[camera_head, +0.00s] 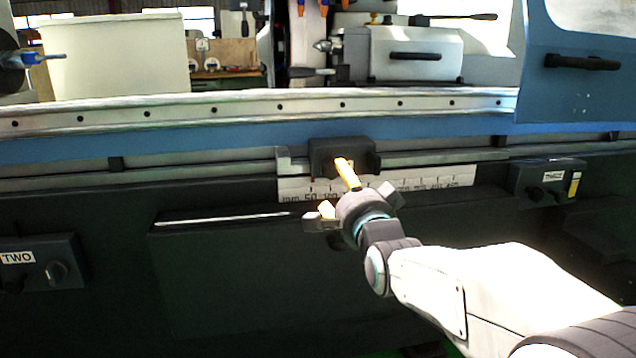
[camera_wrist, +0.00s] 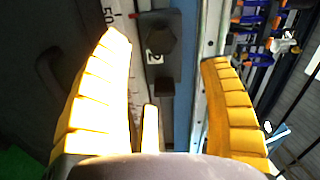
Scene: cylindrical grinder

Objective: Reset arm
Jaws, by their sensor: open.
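My gripper (camera_head: 336,185) is in front of the machine's dark front, close to a black slider block (camera_head: 338,154) on the ruler rail. Its yellow fingers are spread and nothing is between them. In the wrist view, my gripper (camera_wrist: 170,75) shows its fingers wide apart, one at the left and one at the right. The black slider block, with a knob, is ahead between them in the wrist view (camera_wrist: 158,45). I cannot tell whether a finger touches the block. My white arm reaches in from the lower right in the head view.
A white ruler scale (camera_head: 425,184) runs along the rail behind my gripper. A control box marked TWO (camera_head: 45,262) is at the left, and another dark box (camera_head: 548,182) at the right. A blue door (camera_head: 575,85) with a black handle is at the upper right.

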